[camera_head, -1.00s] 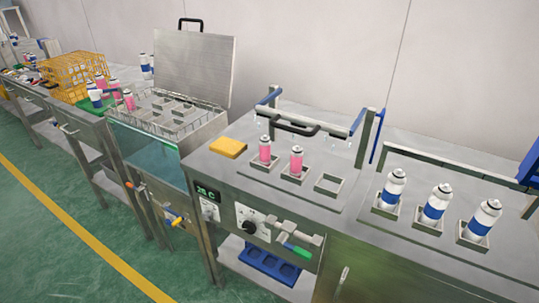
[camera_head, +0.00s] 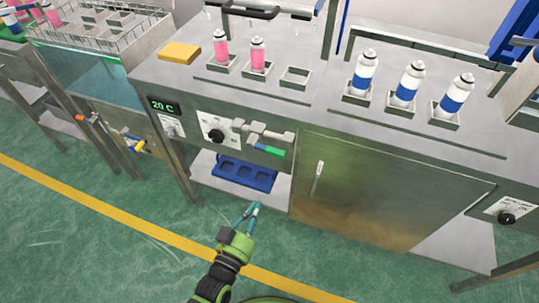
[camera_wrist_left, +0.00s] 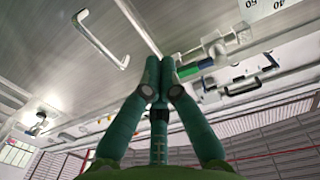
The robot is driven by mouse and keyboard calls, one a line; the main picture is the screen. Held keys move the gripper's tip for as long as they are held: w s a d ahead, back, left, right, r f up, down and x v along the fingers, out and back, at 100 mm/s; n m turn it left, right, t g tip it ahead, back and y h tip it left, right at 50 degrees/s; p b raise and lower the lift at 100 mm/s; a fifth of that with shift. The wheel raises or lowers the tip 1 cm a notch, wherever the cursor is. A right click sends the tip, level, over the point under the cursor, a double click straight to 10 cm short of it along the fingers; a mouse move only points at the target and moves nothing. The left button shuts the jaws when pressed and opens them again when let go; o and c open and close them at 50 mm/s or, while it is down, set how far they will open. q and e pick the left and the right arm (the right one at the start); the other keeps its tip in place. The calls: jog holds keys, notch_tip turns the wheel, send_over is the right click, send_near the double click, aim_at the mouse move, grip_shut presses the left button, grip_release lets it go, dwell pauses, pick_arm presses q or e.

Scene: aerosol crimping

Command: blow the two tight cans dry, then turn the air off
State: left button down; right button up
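Two pink cans with silver tops stand upright in square holders on the steel bench, the left can (camera_head: 221,48) and the right can (camera_head: 257,56). A third holder (camera_head: 296,79) beside them is empty. A dark-handled bar (camera_head: 250,11) with small hanging nozzles is partly cut off above them. A valve with a green handle (camera_head: 268,151) sits on the front panel, its handle pointing right; it also shows in the left wrist view (camera_wrist_left: 187,72). My left gripper (camera_head: 250,207) is empty, below and in front of that valve, apart from it. Its fingertips meet in the left wrist view (camera_wrist_left: 160,78). My right gripper is out of view.
A black knob (camera_head: 216,136) and a display (camera_head: 164,106) are on the panel. Several blue-and-white cans (camera_head: 407,88) stand at the right. A cabinet handle (camera_head: 317,178) sticks out. A yellow sponge (camera_head: 179,53) lies at the left. Green floor in front is free.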

pick_arm(q)
notch_tip(320, 180, up, 13)
jog(key=t+h, duration=0.1)
jog(key=t, duration=0.3)
jog(key=shift+d+f+n+b, duration=0.15)
jog(key=shift+d+n+b, duration=0.15)
jog(key=shift+d+b, duration=0.1)
jog(key=shift+w, duration=0.2)
notch_tip(320, 180, up, 3)
jog(key=p, duration=0.1)
send_over(270, 154)
jog(key=s, duration=0.1)
jog(key=f, duration=0.2)
jog(key=shift+s+d+f, duration=0.15)
jog(key=shift+s+f, duration=0.15)
jog(key=shift+f, duration=0.6)
